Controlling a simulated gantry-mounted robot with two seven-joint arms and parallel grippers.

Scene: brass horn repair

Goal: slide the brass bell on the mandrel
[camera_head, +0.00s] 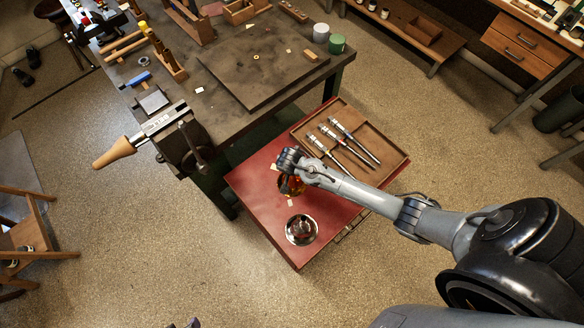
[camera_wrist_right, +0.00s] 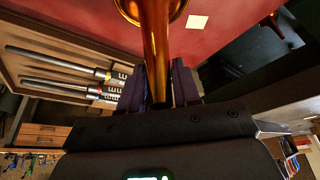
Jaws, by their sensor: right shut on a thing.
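The brass bell (camera_wrist_right: 156,38) runs between the two dark fingers of my right gripper (camera_wrist_right: 172,84) in the right wrist view. The fingers are shut on its narrow tube, and its wider end is cut off at the top. In the head view, my right gripper (camera_head: 290,168) is over the red cart, and the amber bell (camera_head: 292,187) is mostly hidden beneath it.
The red cart top (camera_head: 262,205) carries a round silver dish (camera_head: 301,230) and a wooden tray (camera_head: 392,153) with several metal valve parts. The workbench (camera_head: 222,130) with its vise (camera_head: 185,140) stands between cart and mandrel. Open floor lies left of the cart.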

